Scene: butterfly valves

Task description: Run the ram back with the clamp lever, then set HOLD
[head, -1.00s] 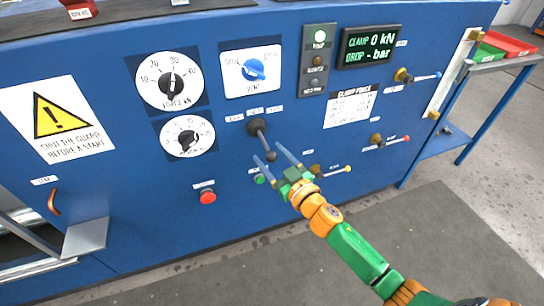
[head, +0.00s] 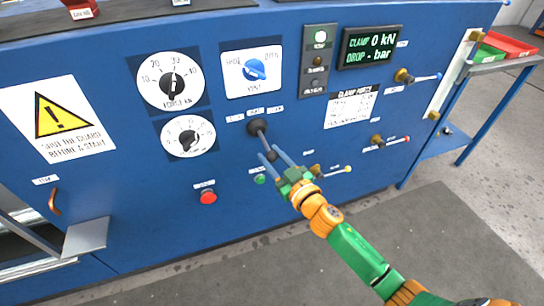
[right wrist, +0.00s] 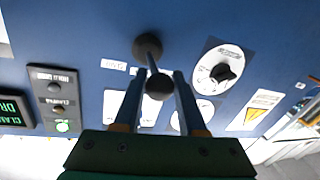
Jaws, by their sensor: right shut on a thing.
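The clamp lever (head: 263,136) is a dark stick with a round knob on the blue panel, below three small labels too blurred to read. It leans down and slightly right in the head view. My right gripper (head: 268,152) has its two fingers on either side of the knob and is shut on it. In the right wrist view, the lever's knob (right wrist: 159,87) sits between the fingers of the right gripper (right wrist: 160,75). The display (head: 370,46) reads CLAMP 0 kN and DROP - bar. My left gripper is not in view.
A green button (head: 260,179) and a red button (head: 208,197) are below the lever. A blue vent knob (head: 254,69) is above it. Two dials are at left, and small valves with coloured handles at right. The top lamp (head: 320,37) glows green. Grey floor lies in front.

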